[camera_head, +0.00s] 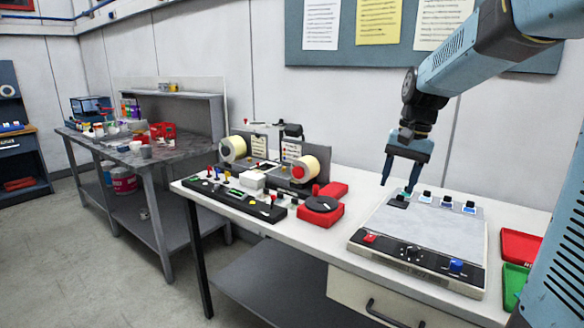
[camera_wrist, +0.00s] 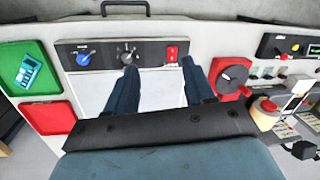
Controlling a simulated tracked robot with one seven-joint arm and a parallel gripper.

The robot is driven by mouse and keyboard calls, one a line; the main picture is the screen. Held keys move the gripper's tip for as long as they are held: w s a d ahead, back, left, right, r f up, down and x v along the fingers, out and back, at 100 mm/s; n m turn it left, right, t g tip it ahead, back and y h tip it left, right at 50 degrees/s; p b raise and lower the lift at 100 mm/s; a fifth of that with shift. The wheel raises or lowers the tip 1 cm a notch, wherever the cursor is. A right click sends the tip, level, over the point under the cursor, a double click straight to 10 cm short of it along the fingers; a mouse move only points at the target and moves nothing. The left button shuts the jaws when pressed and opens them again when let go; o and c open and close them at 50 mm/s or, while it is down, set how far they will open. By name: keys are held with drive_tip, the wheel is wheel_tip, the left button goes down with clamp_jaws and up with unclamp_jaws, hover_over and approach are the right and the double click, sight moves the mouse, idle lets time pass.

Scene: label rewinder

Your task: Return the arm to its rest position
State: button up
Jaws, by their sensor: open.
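My gripper (camera_head: 396,187) hangs from my blue arm (camera_head: 475,60) over the back left part of the flat grey panel unit (camera_head: 425,225) on the white bench. Its two dark blue fingers point down, apart, with nothing seen between them. In the wrist view the open fingers (camera_wrist: 159,66) reach over the unit's pale plate, toward its front strip with a blue knob (camera_wrist: 83,59), a black dial (camera_wrist: 127,52) and a red switch (camera_wrist: 172,54).
The label rewinder (camera_head: 262,168) with two cream rolls stands left on the white bench (camera_head: 330,250). A red turntable unit (camera_head: 320,212) sits beside the panel unit. Red (camera_head: 520,246) and green (camera_head: 515,285) trays lie at right. A cluttered grey workbench (camera_head: 180,155) stands further left.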

drive_tip(key=s+a+n+t+h, duration=0.1)
drive_tip(key=s+n+t, duration=0.3)
drive_tip(key=s, duration=1.6)
drive_tip(key=shift+a+r+n+t+h, duration=0.2)
drive_tip(key=shift+n+t+h, duration=0.15)
drive_tip(key=shift+t, duration=0.25)
drive_tip(key=shift+s, duration=0.1)
